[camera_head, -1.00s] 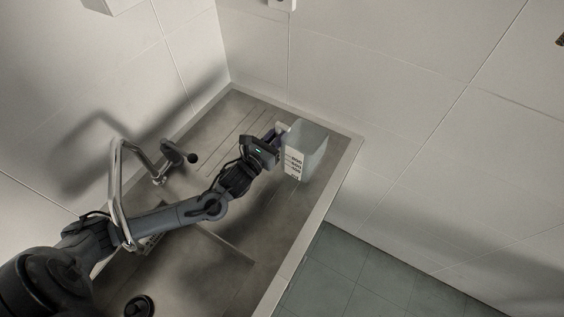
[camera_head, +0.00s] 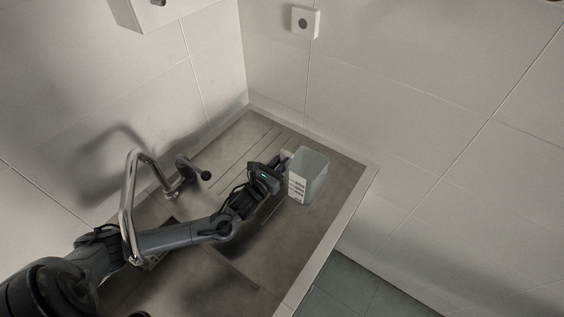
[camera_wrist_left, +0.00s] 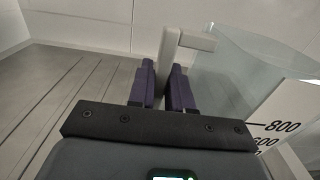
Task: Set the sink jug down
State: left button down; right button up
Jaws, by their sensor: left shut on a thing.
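The sink jug (camera_head: 314,177) is a clear, squarish jug with a white scale label, at the far right part of the sink's drainboard in the head view. Its clear wall and label also show at the right of the left wrist view (camera_wrist_left: 232,82). My left gripper (camera_head: 282,163) is shut on the jug's pale handle (camera_wrist_left: 168,58); the wrist view shows the handle between its two purple fingers. The jug looks upright. Whether its base touches the drainboard cannot be told. My right gripper is not in view.
The metal drainboard (camera_head: 238,157) has grooves and bare room left of the jug. A tall bent tap (camera_head: 130,205) and a lever (camera_head: 190,167) stand behind my left arm. Tiled walls close off the back. The sink's raised edge (camera_head: 340,235) lies to the right.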

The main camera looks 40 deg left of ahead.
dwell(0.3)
pick_arm(q)
jog(key=c, duration=1)
grip_release()
jog(key=shift+f, duration=0.15)
jog(key=shift+c, duration=0.2)
jog(key=s, duration=0.4)
jog(key=s+d, duration=0.1)
jog(key=s, duration=0.6)
jog(key=shift+s+d+p, duration=0.2)
jog(key=shift+s+p, duration=0.15)
jog(key=shift+s, duration=0.1)
jog(key=shift+r, duration=0.2)
